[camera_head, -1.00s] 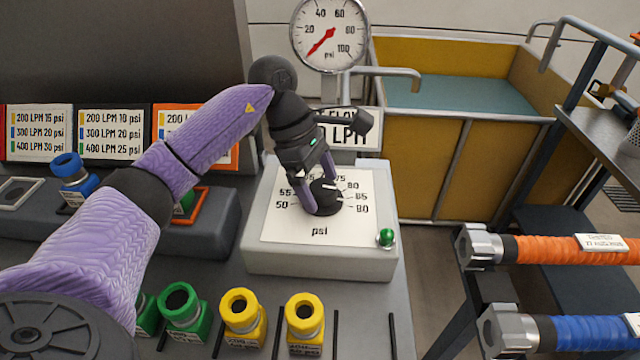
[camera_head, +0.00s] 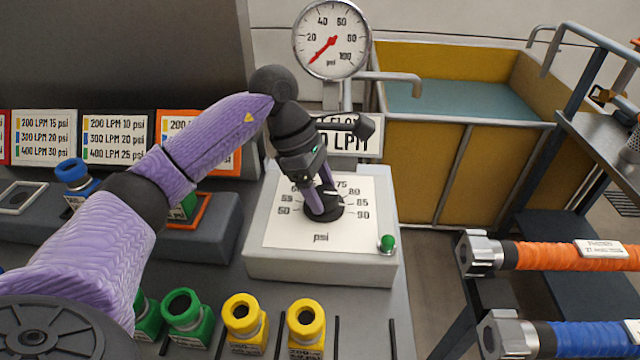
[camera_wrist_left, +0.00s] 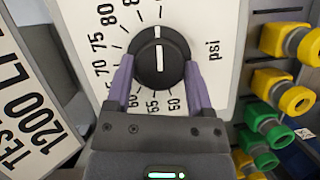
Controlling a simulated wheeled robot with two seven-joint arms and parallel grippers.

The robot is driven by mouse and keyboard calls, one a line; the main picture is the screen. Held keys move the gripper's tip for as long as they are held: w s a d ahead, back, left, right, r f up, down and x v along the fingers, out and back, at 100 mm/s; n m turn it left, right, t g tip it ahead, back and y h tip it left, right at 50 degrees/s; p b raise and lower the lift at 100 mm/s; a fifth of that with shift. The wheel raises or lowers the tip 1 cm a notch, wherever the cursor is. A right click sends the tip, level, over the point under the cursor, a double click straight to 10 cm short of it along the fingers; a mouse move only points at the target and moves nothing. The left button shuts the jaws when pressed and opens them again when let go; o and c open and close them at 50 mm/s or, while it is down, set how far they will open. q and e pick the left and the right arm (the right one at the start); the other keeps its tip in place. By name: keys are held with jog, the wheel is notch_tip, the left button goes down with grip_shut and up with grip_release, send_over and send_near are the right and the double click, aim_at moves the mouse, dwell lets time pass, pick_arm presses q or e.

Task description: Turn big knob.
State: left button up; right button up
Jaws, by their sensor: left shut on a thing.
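The big black knob (camera_head: 328,212) sits on a white dial plate marked in psi (camera_head: 290,238), on top of a light grey box (camera_head: 320,264). My left gripper (camera_head: 324,200) reaches down onto the knob from above, its purple fingers on either side of it. In the left wrist view the knob (camera_wrist_left: 159,64) lies between the two fingertips (camera_wrist_left: 159,75), and the gripper is shut on it. A white line on the knob runs straight up and down in that view. The fingers hide part of the dial numbers. My right gripper is not in view.
A pressure gauge (camera_head: 332,40) with a red needle stands behind the box. A green button (camera_head: 387,243) is at the box's front right corner. Yellow fittings (camera_head: 305,325) and green fittings (camera_head: 183,315) stand in front. Orange (camera_head: 565,255) and blue (camera_head: 590,331) hoses lie at right.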

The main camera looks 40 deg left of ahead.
pick_arm(q)
jog(key=n+p, duration=0.1)
jog(key=n, duration=0.1)
jog(key=n+t+p, duration=0.1)
jog(key=n, duration=0.1)
jog(key=shift+s+r+t+y, duration=0.15)
jog(key=shift+r+t+y, duration=0.05)
jog(key=shift+t+y, duration=0.1)
jog(key=n+p, duration=0.1)
jog(key=n, duration=0.2)
jog(key=shift+d+t+y+p, duration=0.1)
jog(key=shift+t+y+p, duration=0.3)
jog(key=shift+f+n+y+p, duration=0.1)
jog(key=shift+n+y+p, duration=0.2)
jog(key=shift+n, duration=0.5)
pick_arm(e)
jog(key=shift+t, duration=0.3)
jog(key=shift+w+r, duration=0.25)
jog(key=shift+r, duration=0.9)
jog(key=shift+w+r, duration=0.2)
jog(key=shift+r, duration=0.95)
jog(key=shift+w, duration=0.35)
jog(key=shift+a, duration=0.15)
